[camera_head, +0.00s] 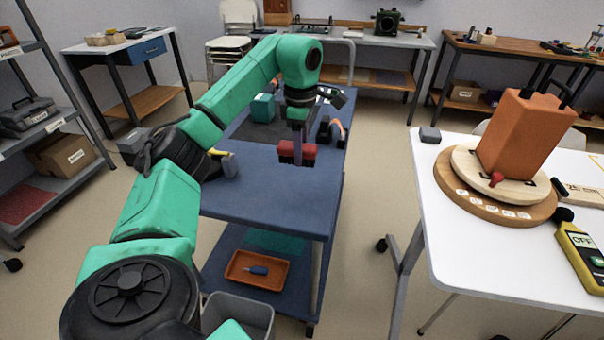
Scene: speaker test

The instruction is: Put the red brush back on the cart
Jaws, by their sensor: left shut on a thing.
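The red brush (311,153) is in the grip of my left gripper (298,150), whose arm reaches in from the left. The gripper points down over the blue cart (265,195), and its fingers are shut on the brush. The brush is over the right part of the cart's top; I cannot tell whether it touches the surface. The gripper hides part of the brush. My right gripper is not in view.
A green box (262,108), an orange-and-black item (338,126) and a grey-and-yellow item (229,165) are on the cart. Its front top is clear. An orange tray (240,278) is on its lower shelf. A white table (455,262) stands right.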

